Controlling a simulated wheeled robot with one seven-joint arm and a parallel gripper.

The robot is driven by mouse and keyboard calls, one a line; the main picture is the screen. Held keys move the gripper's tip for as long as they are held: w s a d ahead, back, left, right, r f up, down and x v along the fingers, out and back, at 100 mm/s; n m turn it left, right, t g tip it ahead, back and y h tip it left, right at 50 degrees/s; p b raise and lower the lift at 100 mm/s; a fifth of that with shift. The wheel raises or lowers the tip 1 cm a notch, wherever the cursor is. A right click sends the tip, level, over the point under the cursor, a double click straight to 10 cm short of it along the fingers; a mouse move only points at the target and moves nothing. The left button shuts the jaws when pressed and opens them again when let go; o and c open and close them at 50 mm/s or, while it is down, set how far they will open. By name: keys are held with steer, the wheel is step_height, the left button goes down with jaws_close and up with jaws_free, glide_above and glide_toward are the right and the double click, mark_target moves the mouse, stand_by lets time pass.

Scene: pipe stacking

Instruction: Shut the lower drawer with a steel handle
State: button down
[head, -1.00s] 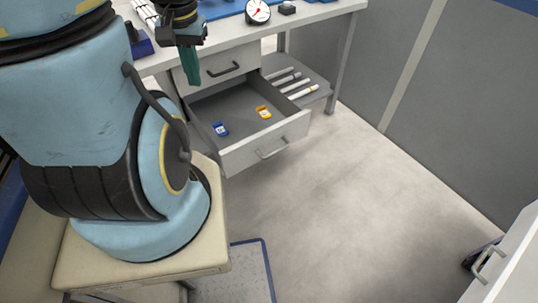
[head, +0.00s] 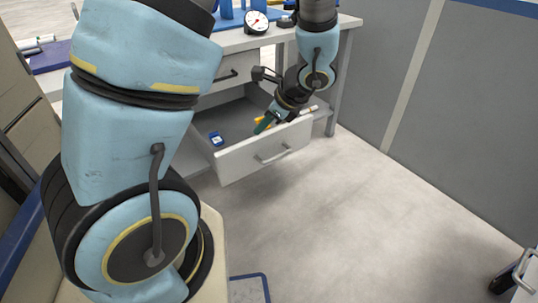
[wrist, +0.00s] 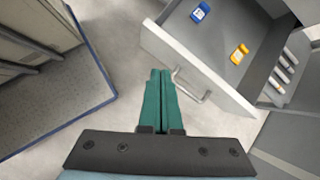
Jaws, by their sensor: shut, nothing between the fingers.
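The lower drawer (head: 240,162) is pulled out from under the workbench, its light front panel bearing a steel handle (head: 272,155). In the wrist view, the drawer front (wrist: 200,62) and steel handle (wrist: 191,88) lie just beyond and right of my fingertips. My gripper (head: 262,124) has green fingers, pressed together and empty. In the head view they overlap the drawer's opening just behind the front panel; in the wrist view (wrist: 160,72) they appear beside the panel's outer face. I see no clear contact.
A blue item (head: 216,139) and a yellow item (wrist: 239,53) lie in the drawer. The upper drawer with a dark handle (head: 228,75) is shut. A dial gauge (head: 256,21) stands on the bench. Pipes lie on the shelf at right. The floor before the drawer is clear.

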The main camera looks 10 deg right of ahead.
steer(key=d+f+m+t+b, duration=0.3)
steer(key=d+f+m, duration=0.3)
steer(key=d+m, duration=0.15)
steer(key=h+b, duration=0.1)
glide_toward(264, 141)
steer(key=shift+n, duration=0.45)
steer(key=f, duration=0.1)
steer(key=w+f, duration=0.1)
steer(key=w+a+f, duration=0.1)
steer(key=f, duration=0.1)
steer(key=shift+a, duration=0.1)
steer(key=shift+w+a, duration=0.35)
steer(key=shift+w, duration=0.4)
steer(key=shift+w, duration=0.1)
